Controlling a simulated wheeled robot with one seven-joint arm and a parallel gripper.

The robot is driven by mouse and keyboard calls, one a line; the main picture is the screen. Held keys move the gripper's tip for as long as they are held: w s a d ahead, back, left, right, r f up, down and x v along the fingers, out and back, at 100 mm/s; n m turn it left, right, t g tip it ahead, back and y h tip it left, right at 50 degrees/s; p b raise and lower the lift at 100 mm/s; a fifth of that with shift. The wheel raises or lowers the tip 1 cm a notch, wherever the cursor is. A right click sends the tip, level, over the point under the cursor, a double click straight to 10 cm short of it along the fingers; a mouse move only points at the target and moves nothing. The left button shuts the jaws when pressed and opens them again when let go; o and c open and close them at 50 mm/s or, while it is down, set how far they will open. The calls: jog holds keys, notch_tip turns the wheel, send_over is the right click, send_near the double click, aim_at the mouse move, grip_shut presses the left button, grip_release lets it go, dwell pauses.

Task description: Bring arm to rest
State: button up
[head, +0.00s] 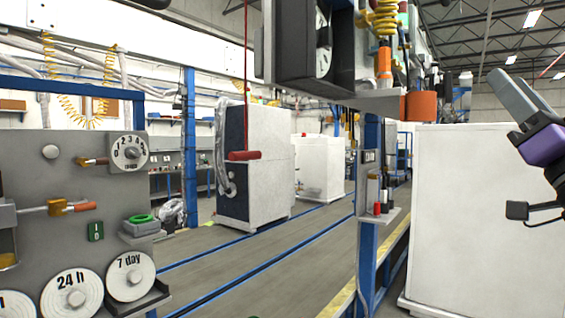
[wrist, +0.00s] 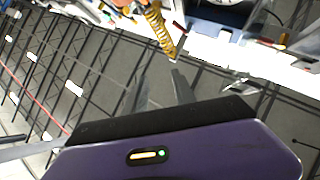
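My gripper (head: 509,79) shows at the right edge of the head view, with a purple body and two grey fingers. It is raised and tilted, its fingers pointing up and to the left, in front of the upper part of a white cabinet (head: 475,220). In the wrist view the two fingers (wrist: 159,75) stand apart with a gap between them and nothing held. The purple body fills the bottom of that view. Most of my arm is outside the head view.
A grey panel (head: 60,170) with dials stands at the left. A blue post (head: 367,240) with a small shelf and an overhead unit (head: 310,50) are left of my gripper. A yellow coiled hose (wrist: 158,28) hangs in the wrist view. Open floor (head: 270,265) lies in the middle.

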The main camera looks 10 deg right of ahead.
jog(key=s+a+f+m+g+h, duration=0.1)
jog(key=a+f+g, duration=0.15)
jog(key=f, duration=0.95)
jog(key=s+a+f+g+h, duration=0.1)
jog(key=a+f, duration=0.2)
jog(key=f, duration=0.8)
jog(key=s+a+f+m+g+h, duration=0.1)
jog(key=s+a+f+h, duration=0.1)
jog(key=f, duration=1)
jog(key=s+a+f+n+g+y, duration=0.3)
jog(key=s+a+f, duration=0.4)
jog(key=s+f, duration=0.5)
jog(key=s+a+f+n+g+y, duration=0.3)
jog(key=s+a+f+g+y, duration=0.2)
jog(key=s+f, duration=0.8)
jog(key=s+a, duration=0.1)
jog(key=a, duration=0.2)
jog(key=shift+s+f, duration=0.15)
jog(key=shift+f, duration=0.05)
